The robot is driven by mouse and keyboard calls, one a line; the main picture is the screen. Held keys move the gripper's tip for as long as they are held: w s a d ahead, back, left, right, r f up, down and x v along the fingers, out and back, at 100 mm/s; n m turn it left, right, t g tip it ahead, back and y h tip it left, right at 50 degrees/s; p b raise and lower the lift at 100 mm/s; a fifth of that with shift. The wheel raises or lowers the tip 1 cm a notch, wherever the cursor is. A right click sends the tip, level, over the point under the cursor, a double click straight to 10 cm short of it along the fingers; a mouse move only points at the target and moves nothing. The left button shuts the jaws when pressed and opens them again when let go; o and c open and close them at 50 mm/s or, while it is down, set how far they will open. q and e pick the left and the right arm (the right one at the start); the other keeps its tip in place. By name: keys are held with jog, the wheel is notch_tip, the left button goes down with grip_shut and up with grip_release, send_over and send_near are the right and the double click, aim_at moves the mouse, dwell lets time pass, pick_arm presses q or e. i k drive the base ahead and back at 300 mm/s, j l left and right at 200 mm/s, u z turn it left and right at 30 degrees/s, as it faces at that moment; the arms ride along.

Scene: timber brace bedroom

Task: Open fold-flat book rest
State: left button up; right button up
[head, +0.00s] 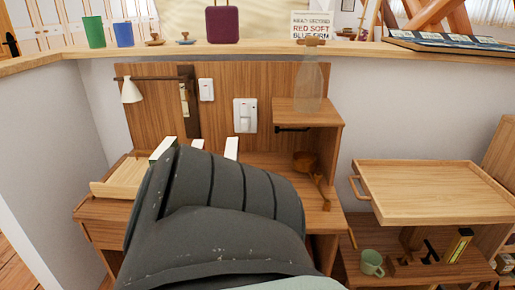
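A pale wooden flat piece (118,180), which looks like the book rest, lies low on the left part of the wooden desk (88,209). Its right part is hidden behind a large dark grey part, which seems to be a link of my own arm and fills the lower middle of the head view. I cannot tell how far the piece is folded. White pieces (231,149) show just above the dark link; I cannot tell what they belong to. No fingertips of either gripper can be made out.
A small shelf (305,109) holds a clear bottle (308,85). A brown ladle-like thing (306,163) lies on the desk's right. A lamp (131,91) hangs over the left side. A wooden tray-topped cart (430,190) stands right, with a green mug (371,262) below.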

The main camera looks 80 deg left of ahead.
aim_at(124, 182)
jog(key=u, duration=2.9)
